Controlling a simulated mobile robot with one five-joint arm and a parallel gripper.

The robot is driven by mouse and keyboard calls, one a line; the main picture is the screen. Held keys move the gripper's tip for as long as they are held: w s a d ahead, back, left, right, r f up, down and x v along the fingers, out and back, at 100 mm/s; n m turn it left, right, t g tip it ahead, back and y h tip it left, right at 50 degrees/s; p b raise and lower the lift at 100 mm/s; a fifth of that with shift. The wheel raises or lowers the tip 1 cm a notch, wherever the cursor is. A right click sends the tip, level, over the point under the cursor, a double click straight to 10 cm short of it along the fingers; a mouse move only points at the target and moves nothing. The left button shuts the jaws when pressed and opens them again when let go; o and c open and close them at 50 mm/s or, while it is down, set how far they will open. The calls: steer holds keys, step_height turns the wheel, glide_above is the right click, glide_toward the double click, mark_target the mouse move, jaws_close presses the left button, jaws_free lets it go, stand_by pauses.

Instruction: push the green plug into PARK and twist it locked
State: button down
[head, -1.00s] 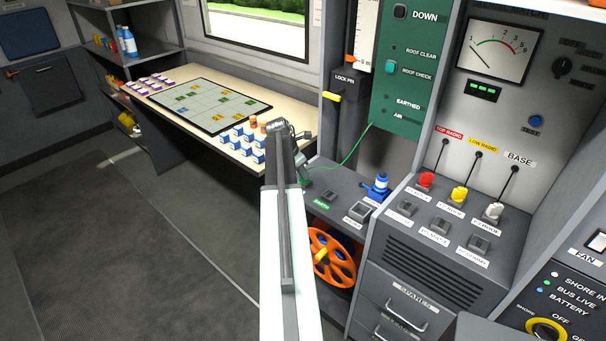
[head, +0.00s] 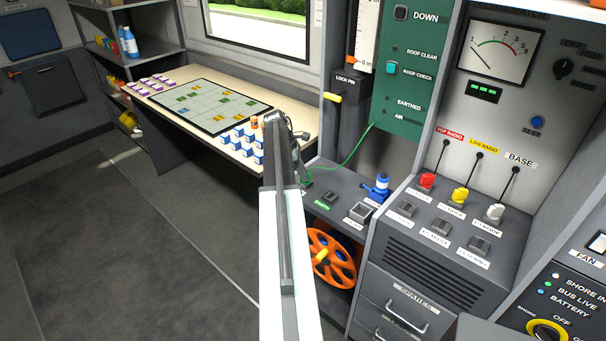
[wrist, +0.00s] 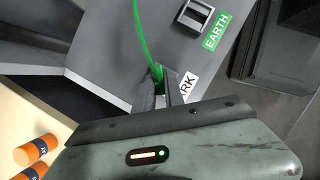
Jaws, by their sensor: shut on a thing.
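The green plug (wrist: 157,73) shows as a small green patch between the two dark fingers of my gripper (wrist: 163,90) in the wrist view. My gripper is shut on it, and the fingers hide most of the plug. The green cable (wrist: 138,28) runs up from it. The PARK label (wrist: 187,88) is partly covered right beside the fingers. The PARK socket is hidden, so I cannot tell how deep the plug sits or how it is turned. In the head view my arm hides most of the gripper; the cable (head: 352,153) runs to the green panel.
The EARTH socket (wrist: 195,14) with its green label lies beyond the fingers. A blue-handled device (head: 378,187) and an orange wheel (head: 332,258) are close by. A table (head: 296,108) with a map board and several small boxes stands to the left.

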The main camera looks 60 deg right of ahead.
steer(key=c, duration=1.3)
jaws_free()
steer(key=shift+f, duration=0.1)
steer(key=shift+c, duration=0.2)
steer(key=p+v, duration=0.7)
steer(key=shift+w+r, duration=0.15)
steer(key=shift+r, duration=0.25)
